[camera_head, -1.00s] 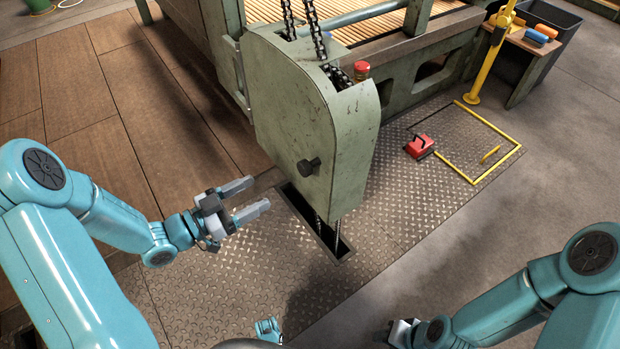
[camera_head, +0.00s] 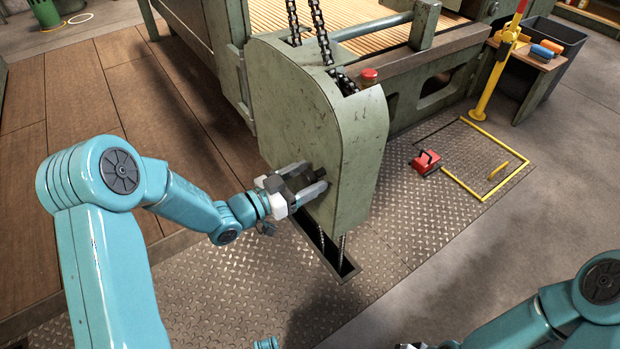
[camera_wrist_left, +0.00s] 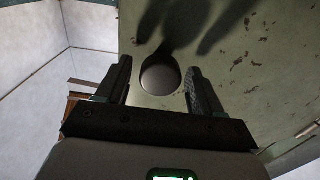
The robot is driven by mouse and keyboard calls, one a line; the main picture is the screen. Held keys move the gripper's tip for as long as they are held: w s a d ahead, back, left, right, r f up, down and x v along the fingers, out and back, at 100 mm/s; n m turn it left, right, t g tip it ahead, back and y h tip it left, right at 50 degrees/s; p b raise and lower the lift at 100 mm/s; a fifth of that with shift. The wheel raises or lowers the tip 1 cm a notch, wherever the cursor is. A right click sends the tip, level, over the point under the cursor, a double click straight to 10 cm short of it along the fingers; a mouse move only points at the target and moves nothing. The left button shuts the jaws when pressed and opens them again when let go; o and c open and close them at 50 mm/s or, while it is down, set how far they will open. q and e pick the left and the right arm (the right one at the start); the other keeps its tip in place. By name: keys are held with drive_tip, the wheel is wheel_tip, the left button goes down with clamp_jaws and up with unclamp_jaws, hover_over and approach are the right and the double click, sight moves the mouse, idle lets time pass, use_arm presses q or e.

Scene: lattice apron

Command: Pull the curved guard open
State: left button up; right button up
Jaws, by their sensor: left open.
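The curved guard (camera_head: 347,165) is a worn pale-green metal cover over the chains at the machine's front corner. Its dark round knob (camera_wrist_left: 160,74) shows between my left fingers in the left wrist view; in the head view the knob (camera_head: 321,172) is partly hidden by the gripper. My left gripper (camera_head: 310,182) is open, with one finger to either side of the knob. I cannot tell whether the fingers touch it. The guard covers the machine's corner. My right arm (camera_head: 560,315) shows at lower right; its gripper is almost wholly cut off by the bottom edge.
Chains (camera_head: 322,35) run into the guard's top and out below into a floor slot (camera_head: 328,252). A red-capped part (camera_head: 369,77) stands behind the guard. A red box (camera_head: 426,162) and a yellow frame (camera_head: 487,198) lie at right. The plate floor in front is clear.

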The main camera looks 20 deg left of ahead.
use_arm(q)
drive_tip(key=shift+w+d, duration=0.4)
drive_tip(key=shift+w, duration=0.1)
clamp_jaws()
drive_tip(key=shift+s, duration=0.1)
